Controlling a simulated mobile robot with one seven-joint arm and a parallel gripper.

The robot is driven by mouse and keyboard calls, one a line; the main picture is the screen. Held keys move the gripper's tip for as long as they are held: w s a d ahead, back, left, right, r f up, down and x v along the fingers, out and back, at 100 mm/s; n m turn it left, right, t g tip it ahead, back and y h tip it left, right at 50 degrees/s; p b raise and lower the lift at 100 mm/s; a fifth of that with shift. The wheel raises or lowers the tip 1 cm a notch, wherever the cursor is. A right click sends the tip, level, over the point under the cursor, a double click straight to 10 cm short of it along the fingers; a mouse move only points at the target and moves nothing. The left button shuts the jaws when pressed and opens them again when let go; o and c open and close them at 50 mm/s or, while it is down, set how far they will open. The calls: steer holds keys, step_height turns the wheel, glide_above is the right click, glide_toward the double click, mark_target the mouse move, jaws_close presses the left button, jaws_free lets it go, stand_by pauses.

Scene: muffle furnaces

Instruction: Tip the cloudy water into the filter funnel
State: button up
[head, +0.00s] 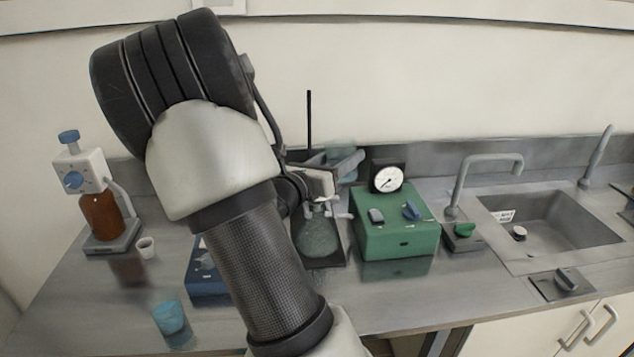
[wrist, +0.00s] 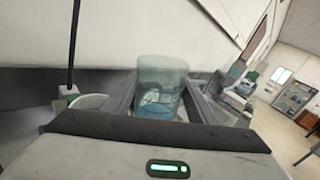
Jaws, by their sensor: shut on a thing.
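My gripper (head: 338,163) is shut on a clear, teal-tinted glass beaker (head: 342,147) above the filter flask. In the wrist view, the beaker (wrist: 160,78) is between my two fingers (wrist: 160,97), with bluish cloudy liquid low in it. I cannot tell how far it is tilted. The glass filter flask (head: 318,234) stands on a dark base with a thin upright rod (head: 309,120). The flask's top and the funnel are mostly hidden behind my gripper in the head view. A pale rounded rim (wrist: 90,102), perhaps the funnel, shows left of the beaker in the wrist view.
A green box (head: 395,228) with a gauge (head: 388,178) stands right of the flask. A sink (head: 550,228) with a tap (head: 480,165) is farther right.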

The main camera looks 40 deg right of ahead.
mark_target(339, 140)
stand_by(0.3)
steer(key=shift+w+f+m+b, duration=0.2)
steer(key=shift+f+m+b, duration=0.2)
steer(key=shift+m+b, duration=0.5)
steer(key=shift+w+m+b, duration=0.15)
steer(key=shift+m+b, duration=0.35)
steer(key=shift+b, duration=0.3)
steer(key=shift+r, duration=0.1)
steer(key=shift+r, duration=0.1)
step_height(339, 140, up, 5)
steer(key=p, duration=0.4)
steer(key=shift+a, duration=0.1)
